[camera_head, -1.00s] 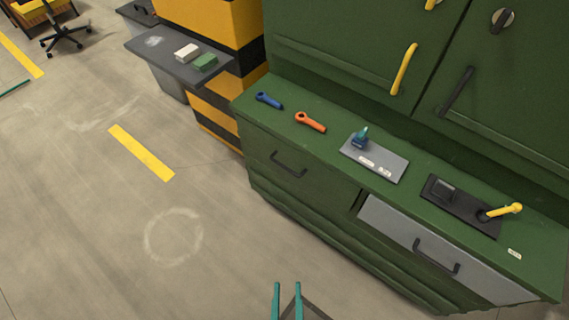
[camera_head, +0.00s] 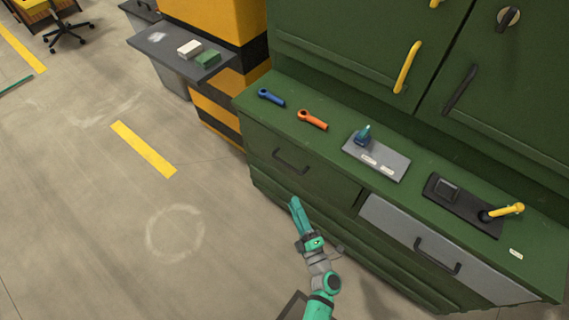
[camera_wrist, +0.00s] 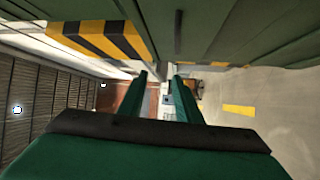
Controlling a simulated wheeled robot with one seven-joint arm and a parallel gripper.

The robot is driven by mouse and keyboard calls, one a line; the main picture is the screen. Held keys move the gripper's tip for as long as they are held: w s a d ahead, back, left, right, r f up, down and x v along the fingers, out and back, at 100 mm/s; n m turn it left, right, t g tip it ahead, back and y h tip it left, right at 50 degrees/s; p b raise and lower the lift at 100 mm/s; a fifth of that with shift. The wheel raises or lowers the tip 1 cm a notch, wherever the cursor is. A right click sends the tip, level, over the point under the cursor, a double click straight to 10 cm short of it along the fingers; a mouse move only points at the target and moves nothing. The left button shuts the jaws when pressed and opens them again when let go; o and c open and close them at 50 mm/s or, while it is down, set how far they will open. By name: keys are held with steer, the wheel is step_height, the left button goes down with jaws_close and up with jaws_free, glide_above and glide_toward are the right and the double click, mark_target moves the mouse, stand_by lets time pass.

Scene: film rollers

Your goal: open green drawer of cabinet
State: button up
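The green cabinet (camera_head: 410,202) stands at the right in the head view. Its green drawer (camera_head: 322,187) is at the left below the countertop and looks closed, with a dark bar handle (camera_head: 290,164). My gripper (camera_head: 294,203) is in front of the cabinet, below and apart from that handle. In the wrist view its two teal fingers (camera_wrist: 161,77) are spread with an empty gap between them. A dark bar on a green surface (camera_wrist: 178,32) shows above the fingers there, probably the drawer handle.
A grey drawer (camera_head: 430,245) is right of the green one. On the countertop lie a blue tool (camera_head: 271,98), an orange tool (camera_head: 312,120), a grey plate (camera_head: 385,162) and a black plate with a yellow lever (camera_head: 506,211). A dark shelf (camera_head: 150,43) juts out at the left.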

mark_target(285, 164)
steer(key=w+a+n, duration=0.1)
steer(key=w, duration=0.5)
steer(key=w+a+f+n+g+y, duration=0.1)
steer(key=w+n, duration=0.1)
steer(key=w, duration=0.4)
steer(key=w+a+n+g+y, duration=0.1)
steer(key=w+a+n, duration=0.1)
steer(key=w, duration=0.4)
steer(key=shift+w+a+f, duration=0.1)
steer(key=shift+w+f, duration=0.1)
steer(key=shift+w, duration=0.1)
steer(key=shift+c, duration=0.7)
jaws_close()
